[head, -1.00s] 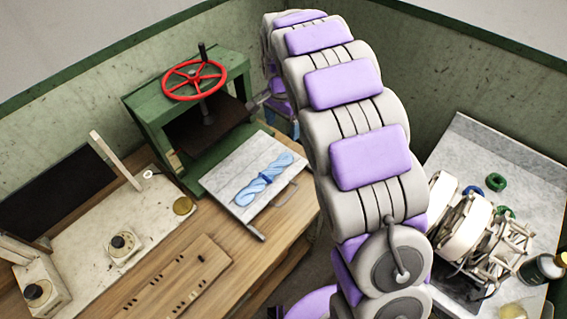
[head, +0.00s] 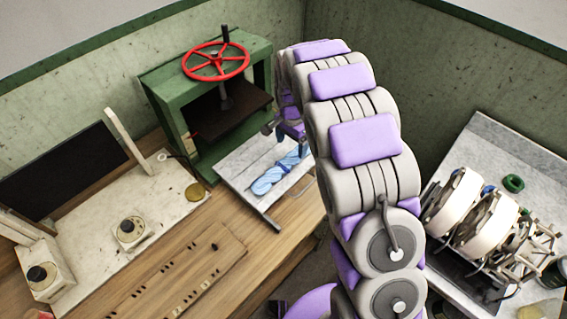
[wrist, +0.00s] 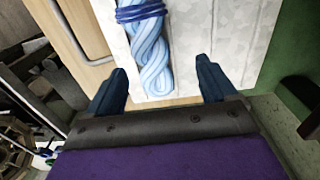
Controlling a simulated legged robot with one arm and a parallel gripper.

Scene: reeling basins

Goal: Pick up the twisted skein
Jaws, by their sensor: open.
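The twisted skein (head: 277,177) is light blue with a darker blue tie. It lies on a pale marbled board (head: 238,163) in front of the green press. In the wrist view the skein (wrist: 152,52) runs up the picture, its tie near the top edge, on the same board (wrist: 205,40). My gripper (wrist: 163,85) is open, its two dark blue fingers apart with the skein's near end between them in the picture. I cannot tell the height gap. In the head view my arm hides part of the board, and my gripper (head: 300,145) shows at the skein's far end.
The green press (head: 165,100) with a red handwheel (head: 216,61) stands just behind the board. A metal handle edges the board in the wrist view (wrist: 75,30). A wooden bench (head: 285,235) lies in front. Reels (head: 455,205) stand on a counter at right.

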